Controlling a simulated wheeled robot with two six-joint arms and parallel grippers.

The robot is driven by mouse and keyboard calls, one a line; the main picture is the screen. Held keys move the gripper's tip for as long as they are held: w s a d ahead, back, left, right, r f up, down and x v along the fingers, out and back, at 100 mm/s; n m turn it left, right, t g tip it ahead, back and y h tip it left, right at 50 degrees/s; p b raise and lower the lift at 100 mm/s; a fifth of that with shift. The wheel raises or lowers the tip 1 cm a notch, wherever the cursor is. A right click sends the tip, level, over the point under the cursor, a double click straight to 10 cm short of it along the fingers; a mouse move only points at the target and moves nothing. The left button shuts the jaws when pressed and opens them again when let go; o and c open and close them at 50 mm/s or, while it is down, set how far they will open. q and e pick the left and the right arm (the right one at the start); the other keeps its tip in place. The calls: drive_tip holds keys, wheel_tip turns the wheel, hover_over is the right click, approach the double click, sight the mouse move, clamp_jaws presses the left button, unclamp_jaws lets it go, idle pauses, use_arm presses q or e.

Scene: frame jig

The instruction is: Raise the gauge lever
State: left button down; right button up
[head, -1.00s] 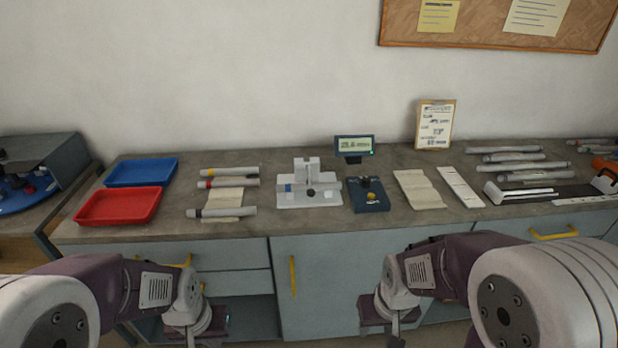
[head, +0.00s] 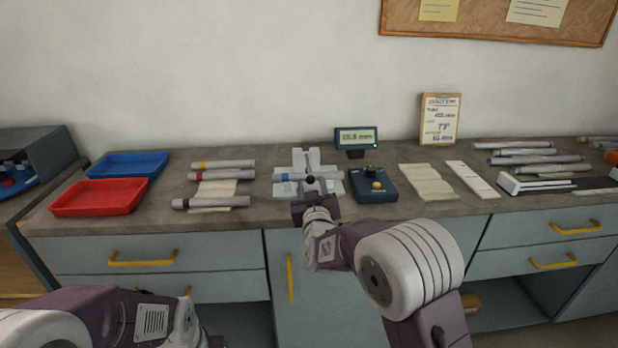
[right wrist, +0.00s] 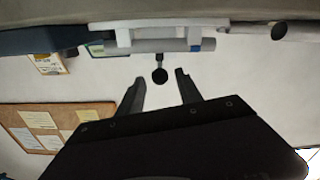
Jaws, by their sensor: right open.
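The gauge is a pale grey jig (head: 335,188) on the bench, with a tube with a blue band (head: 285,177) lying across it. Its lever has a round black knob (head: 310,180) at the front. In the right wrist view, which looks upside down, the lever knob (right wrist: 160,76) hangs on a short stem between the fingertips. My right gripper (head: 311,192) is in front of the jig, partly hidden by its own wrist. Its two fingers (right wrist: 159,84) are apart, on either side of the knob, with gaps. My left gripper is out of view; only its arm shows.
A dark blue box (head: 374,190) with a knob and yellow button stands right of the jig, a small display (head: 356,138) behind it. Loose tubes (head: 212,203) lie left, beside a red tray (head: 97,198) and blue tray (head: 130,164). More tubes lie right.

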sight(309, 168)
drive_tip(key=w, duration=0.9)
drive_tip(key=shift+p, duration=0.3)
clamp_jaws()
idle(0.9)
